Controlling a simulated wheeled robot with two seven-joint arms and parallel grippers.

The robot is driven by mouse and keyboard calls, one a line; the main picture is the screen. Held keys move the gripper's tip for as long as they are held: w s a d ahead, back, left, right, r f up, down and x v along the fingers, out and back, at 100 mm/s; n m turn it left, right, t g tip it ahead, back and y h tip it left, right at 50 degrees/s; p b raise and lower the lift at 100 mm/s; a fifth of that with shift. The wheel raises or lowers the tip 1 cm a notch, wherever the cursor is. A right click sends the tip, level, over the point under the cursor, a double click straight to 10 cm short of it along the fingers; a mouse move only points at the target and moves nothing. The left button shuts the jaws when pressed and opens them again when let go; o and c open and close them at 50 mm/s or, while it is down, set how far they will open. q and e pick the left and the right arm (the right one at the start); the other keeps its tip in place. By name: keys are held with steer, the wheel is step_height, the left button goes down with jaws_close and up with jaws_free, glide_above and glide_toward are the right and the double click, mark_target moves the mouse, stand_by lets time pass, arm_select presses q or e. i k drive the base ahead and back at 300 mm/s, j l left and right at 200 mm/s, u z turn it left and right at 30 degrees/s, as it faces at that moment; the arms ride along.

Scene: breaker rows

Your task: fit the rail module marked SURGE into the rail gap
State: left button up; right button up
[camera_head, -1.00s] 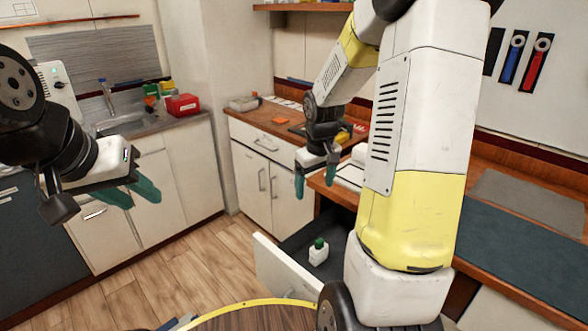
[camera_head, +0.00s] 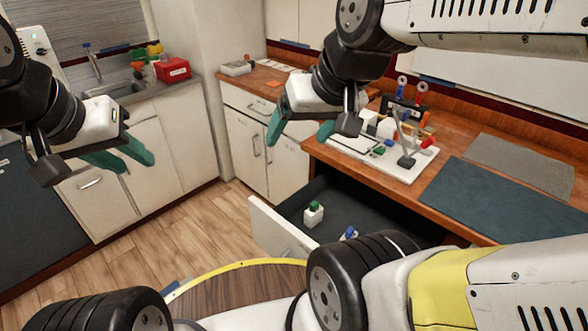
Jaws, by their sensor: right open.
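No SURGE marking is readable, and I cannot make out the rail gap. A white block with a green top (camera_head: 313,214) stands in the open drawer (camera_head: 285,228). A blue-topped piece (camera_head: 349,233) is beside it, partly hidden by my arm. A white board (camera_head: 375,160) with several small coloured parts lies on the right-hand worktop, partly behind my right gripper. My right gripper (camera_head: 299,138) is open and empty, above and in front of the drawer. My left gripper (camera_head: 138,172) is open and empty, in front of the sink cabinets at left.
The wooden worktop (camera_head: 318,152) holds a dark mat (camera_head: 500,203) and a grey mat (camera_head: 520,165). A red box (camera_head: 173,70) stands by the sink (camera_head: 118,90). A round wooden top with a yellow rim (camera_head: 235,266) is at the bottom. The floor between is clear.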

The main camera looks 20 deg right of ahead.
mark_target(393, 163)
steer(key=z, duration=1.35)
